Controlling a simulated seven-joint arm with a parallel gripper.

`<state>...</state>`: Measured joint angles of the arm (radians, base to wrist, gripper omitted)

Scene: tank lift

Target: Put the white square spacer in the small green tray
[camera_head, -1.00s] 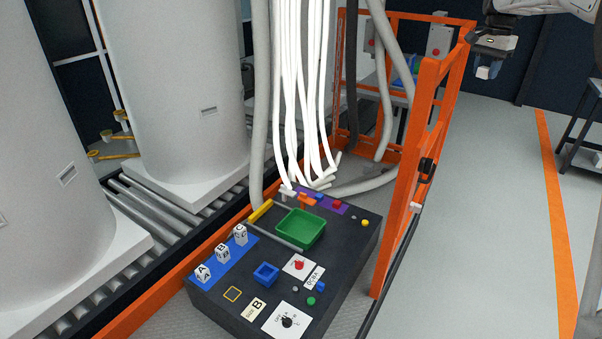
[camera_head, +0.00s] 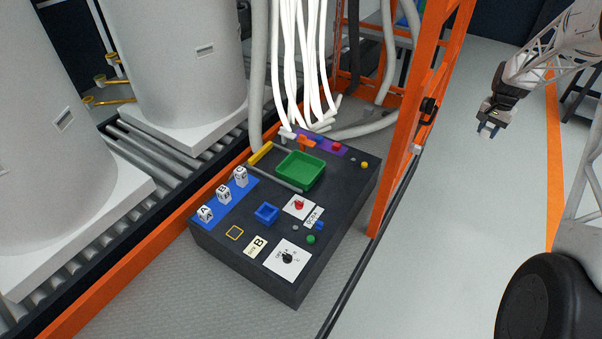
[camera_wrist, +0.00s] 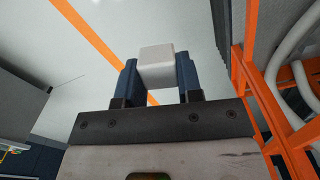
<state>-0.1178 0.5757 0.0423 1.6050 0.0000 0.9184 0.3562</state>
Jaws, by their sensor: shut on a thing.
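My gripper (camera_head: 490,131) is in the upper right of the head view, above the grey floor and well to the right of the dark panel box. In the wrist view my gripper (camera_wrist: 157,75) is shut on the white square spacer (camera_wrist: 157,62), which sits between its two blue fingers. In the head view the spacer is too small to make out clearly. The small green tray (camera_head: 301,170) lies on the far part of the panel box and looks empty. My gripper is far from the tray.
An orange frame post (camera_head: 408,150) stands between my gripper and the panel box (camera_head: 345,210). White hoses (camera_head: 305,60) hang just behind the green tray. The floor (camera_head: 455,220) below my gripper is clear.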

